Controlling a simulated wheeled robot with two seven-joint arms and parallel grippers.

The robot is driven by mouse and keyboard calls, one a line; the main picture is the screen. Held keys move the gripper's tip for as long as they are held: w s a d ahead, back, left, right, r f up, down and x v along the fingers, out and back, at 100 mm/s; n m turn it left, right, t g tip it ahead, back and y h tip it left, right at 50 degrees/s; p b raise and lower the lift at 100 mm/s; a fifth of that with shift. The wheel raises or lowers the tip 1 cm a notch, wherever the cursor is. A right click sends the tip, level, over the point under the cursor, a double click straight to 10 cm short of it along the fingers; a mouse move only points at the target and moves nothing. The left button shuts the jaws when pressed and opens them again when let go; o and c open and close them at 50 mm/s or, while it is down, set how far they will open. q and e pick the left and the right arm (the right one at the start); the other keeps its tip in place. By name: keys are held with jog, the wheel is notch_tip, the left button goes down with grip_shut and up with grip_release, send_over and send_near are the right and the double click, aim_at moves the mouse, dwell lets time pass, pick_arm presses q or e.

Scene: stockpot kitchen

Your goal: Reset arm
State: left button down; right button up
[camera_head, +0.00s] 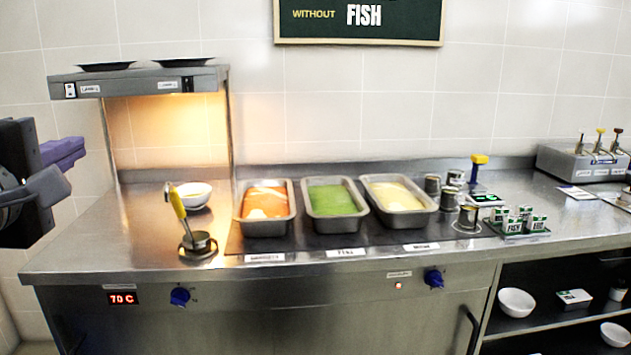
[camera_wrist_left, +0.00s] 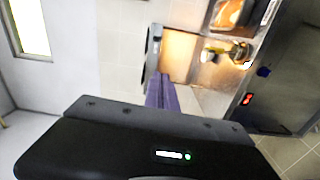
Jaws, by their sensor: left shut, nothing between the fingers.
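My left gripper (camera_head: 68,153) is at the far left of the head view, raised off the left end of the steel counter (camera_head: 140,235). Its purple fingers are together with nothing between them. In the left wrist view the fingers (camera_wrist_left: 160,92) point toward the lit warming shelf, apart from it and from everything else. My right gripper does not show in either view.
The warming shelf (camera_head: 140,80) stands closest to my left gripper. A white bowl (camera_head: 194,196) and a yellow-handled ladle (camera_head: 178,208) are on the counter. Pans of orange (camera_head: 265,201), green (camera_head: 333,200) and cream (camera_head: 399,194) food sit mid-counter. Open shelves (camera_head: 560,275) are lower right.

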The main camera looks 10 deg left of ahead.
pick_arm(q)
jog(key=w+d+f+m+g+h, duration=0.1)
jog(key=w+d+f+m+h, duration=0.2)
jog(key=w+f+m, duration=0.55)
jog(key=w+d+f+m+h, duration=0.25)
jog(key=w+f+m, duration=0.25)
jog(key=w+f, duration=0.65)
jog(key=w+d+f+m+g+h, duration=0.1)
jog(key=d+f+m+g, duration=0.2)
jog(key=f, duration=1)
jog(key=w+d+f+g+h, duration=0.15)
jog(key=d+f, duration=0.35)
jog(key=f, duration=0.9)
jog(key=s+d+f+m+g, duration=0.1)
jog(key=s+d+f+g, duration=0.4)
jog(key=f, duration=0.6)
jog(key=s+d+f+m+g, duration=0.1)
jog(key=s+d+f, duration=0.3)
jog(key=s+f, duration=0.5)
jog(key=s+d+f+g+h, duration=0.1)
jog(key=s+d+f+g, duration=0.15)
jog(key=s+f, duration=0.45)
jog(key=s+d+f+g, duration=0.2)
jog(key=s+d+f, duration=0.2)
jog(key=s+f, duration=0.35)
notch_tip(320, 180, up, 15)
jog(key=s+p, duration=0.1)
jog(key=p, duration=1.3)
jog(key=shift+s+f, duration=0.15)
jog(key=shift+f, duration=0.05)
